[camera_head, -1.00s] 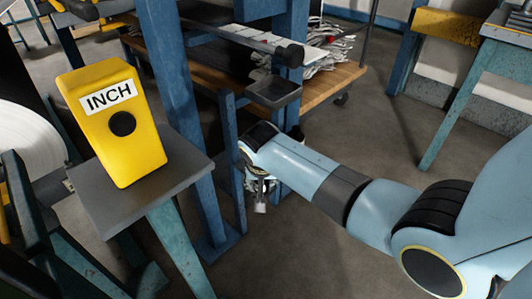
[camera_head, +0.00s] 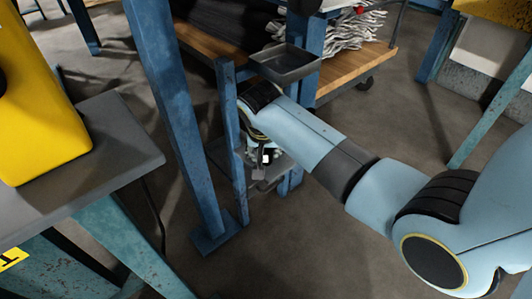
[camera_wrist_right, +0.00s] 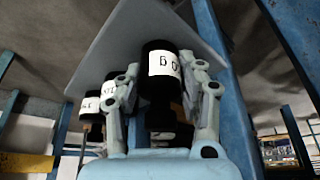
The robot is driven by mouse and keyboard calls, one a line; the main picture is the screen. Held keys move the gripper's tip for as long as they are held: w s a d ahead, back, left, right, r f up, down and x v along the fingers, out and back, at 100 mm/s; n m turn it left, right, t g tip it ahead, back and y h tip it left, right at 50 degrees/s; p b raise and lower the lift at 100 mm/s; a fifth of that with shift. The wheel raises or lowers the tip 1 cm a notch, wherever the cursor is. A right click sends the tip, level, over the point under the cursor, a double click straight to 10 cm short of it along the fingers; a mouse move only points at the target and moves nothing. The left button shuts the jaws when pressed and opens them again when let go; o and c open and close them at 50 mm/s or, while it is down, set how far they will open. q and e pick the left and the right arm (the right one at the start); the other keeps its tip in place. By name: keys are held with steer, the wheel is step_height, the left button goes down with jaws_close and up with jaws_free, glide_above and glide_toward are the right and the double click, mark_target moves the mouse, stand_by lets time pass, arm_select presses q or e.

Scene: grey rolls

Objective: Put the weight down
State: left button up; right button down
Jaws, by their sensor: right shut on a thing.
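My right gripper (camera_head: 262,170) is low beside the blue posts in the head view, partly hidden by its own wrist. In the right wrist view its two fingers (camera_wrist_right: 160,100) are shut on a black weight (camera_wrist_right: 160,88) with a white label, one finger on each side. A grey plate (camera_wrist_right: 113,45) lies close behind the weight; I cannot tell whether they touch. Two more black weights with white labels (camera_wrist_right: 110,92) (camera_wrist_right: 90,106) show left of the held one, partly hidden by the finger. In the head view the held weight is hard to make out. My left gripper is out of view.
A blue post (camera_head: 170,110) stands left of my right gripper. A grey tray (camera_head: 286,64) is above it and a small grey shelf (camera_head: 285,165) is around its level. A grey-topped stand with a yellow box (camera_head: 40,110) is at left. Open floor (camera_head: 330,240) lies below the arm.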

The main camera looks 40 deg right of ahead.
steer(key=shift+r, duration=0.15)
steer(key=c, duration=0.8)
jaws_free()
steer(key=shift+f, duration=0.2)
steer(key=shift+a+r, duration=0.1)
steer(key=shift+r, duration=0.4)
steer(key=p+v, duration=0.2)
steer(key=v, duration=0.1)
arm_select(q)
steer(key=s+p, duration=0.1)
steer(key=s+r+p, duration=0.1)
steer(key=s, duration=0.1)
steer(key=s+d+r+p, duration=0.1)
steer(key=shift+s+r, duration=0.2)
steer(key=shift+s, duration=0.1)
arm_select(e)
steer(key=v, duration=0.8)
steer(key=shift+s+a, duration=0.1)
steer(key=shift+s, duration=0.05)
